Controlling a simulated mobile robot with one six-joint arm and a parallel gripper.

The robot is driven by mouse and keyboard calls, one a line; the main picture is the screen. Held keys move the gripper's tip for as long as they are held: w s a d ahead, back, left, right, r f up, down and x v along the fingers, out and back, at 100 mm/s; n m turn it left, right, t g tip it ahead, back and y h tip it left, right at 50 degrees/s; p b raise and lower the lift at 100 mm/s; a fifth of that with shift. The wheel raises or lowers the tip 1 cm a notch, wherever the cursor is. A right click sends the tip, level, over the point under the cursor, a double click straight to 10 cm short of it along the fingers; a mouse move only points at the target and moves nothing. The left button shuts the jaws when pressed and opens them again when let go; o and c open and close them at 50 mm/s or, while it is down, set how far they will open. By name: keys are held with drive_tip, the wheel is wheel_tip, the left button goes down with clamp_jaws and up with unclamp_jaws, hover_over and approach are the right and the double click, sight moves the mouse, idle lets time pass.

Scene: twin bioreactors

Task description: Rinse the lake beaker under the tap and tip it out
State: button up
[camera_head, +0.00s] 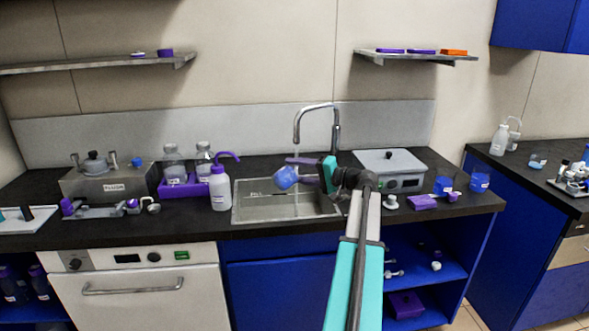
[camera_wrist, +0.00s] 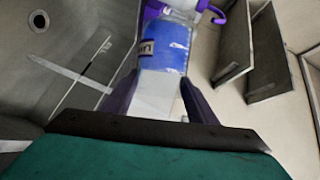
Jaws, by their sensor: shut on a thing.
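A small beaker with blue contents or colouring (camera_head: 286,178) is held tilted above the sink basin (camera_head: 250,213). It also shows in the wrist view (camera_wrist: 164,46), with a pale label whose text is only partly legible. My gripper (camera_head: 300,171) is shut on the beaker, and its two purple fingers (camera_wrist: 160,98) flank it in the wrist view. The curved metal tap (camera_head: 315,107) rises behind the sink, with its spout end above and close to the beaker.
A white wash bottle (camera_head: 220,188) stands left of the sink, beside a purple rack (camera_head: 181,190) of clear bottles. A grey box device (camera_head: 391,163) stands right of it. Blue beakers (camera_head: 479,182) and a purple tray (camera_head: 423,202) are further right.

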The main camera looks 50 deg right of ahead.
drive_tip(key=shift+d+r+m+t+p, duration=0.15)
drive_tip(key=shift+m+t+p, duration=0.05)
drive_tip(key=shift+m+p, duration=0.3)
drive_tip(key=shift+d+r+m+t+p, duration=0.1)
drive_tip(key=shift+d+m+t+p, duration=0.1)
drive_tip(key=shift+m+p, duration=0.3)
drive_tip(key=m+t, duration=0.1)
drive_tip(key=m, duration=0.1)
drive_tip(key=d+m+p, duration=0.1)
drive_tip(key=m, duration=0.1)
drive_tip(key=f+m+t+p, duration=0.1)
drive_tip(key=m, duration=0.1)
drive_tip(key=shift+s+d+t, duration=0.25)
drive_tip(key=shift+d+t, duration=0.05)
drive_tip(key=shift+d, duration=0.1)
idle(0.3)
drive_tip(key=p, duration=0.3)
drive_tip(key=shift+r+p, duration=0.25)
drive_tip(key=shift+p, duration=0.15)
drive_tip(key=shift+s+f+p, duration=0.1)
drive_tip(key=shift+p, duration=1.1)
drive_tip(key=shift+f+p, duration=0.15)
drive_tip(key=shift+p, duration=0.15)
